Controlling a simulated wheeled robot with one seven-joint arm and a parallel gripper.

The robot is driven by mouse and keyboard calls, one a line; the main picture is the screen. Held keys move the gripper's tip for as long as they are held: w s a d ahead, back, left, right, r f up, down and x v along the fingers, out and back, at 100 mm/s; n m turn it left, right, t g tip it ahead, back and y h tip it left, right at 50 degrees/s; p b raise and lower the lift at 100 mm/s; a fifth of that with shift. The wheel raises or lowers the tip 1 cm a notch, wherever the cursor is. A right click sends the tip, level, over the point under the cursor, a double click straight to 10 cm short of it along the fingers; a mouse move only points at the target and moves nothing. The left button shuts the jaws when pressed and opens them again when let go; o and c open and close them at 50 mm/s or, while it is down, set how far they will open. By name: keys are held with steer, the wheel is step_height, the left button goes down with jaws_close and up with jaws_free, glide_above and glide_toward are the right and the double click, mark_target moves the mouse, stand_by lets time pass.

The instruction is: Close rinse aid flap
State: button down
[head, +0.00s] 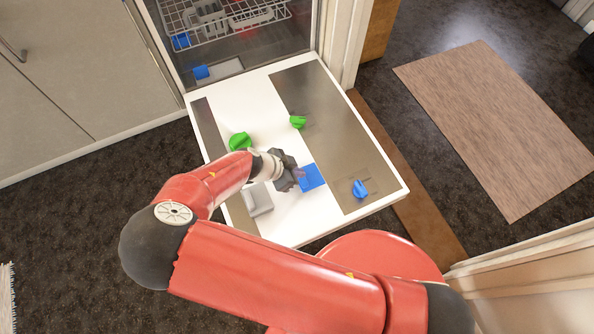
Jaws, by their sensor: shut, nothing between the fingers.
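The white dishwasher door (283,228) is folded down flat in the head view. A blue square piece (313,177), which looks like the rinse aid flap, is on its inner face right of centre. My gripper (299,178) is shut and empty at the left edge of the blue piece and covers part of it. I cannot tell whether they touch, or how far the flap is raised. A light grey raised piece (258,199) is on the door left of my gripper.
Green knobs (240,142) (298,121) and a blue knob (360,188) stick up from the door. The dishwasher rack (215,20) is inside the cavity behind. A cabinet (75,80) stands left, a door frame right. A brown mat (495,120) lies on the floor.

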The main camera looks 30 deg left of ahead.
steer(key=shift+r+p, duration=0.3)
steer(key=shift+r, duration=0.3)
steer(key=shift+f, duration=0.1)
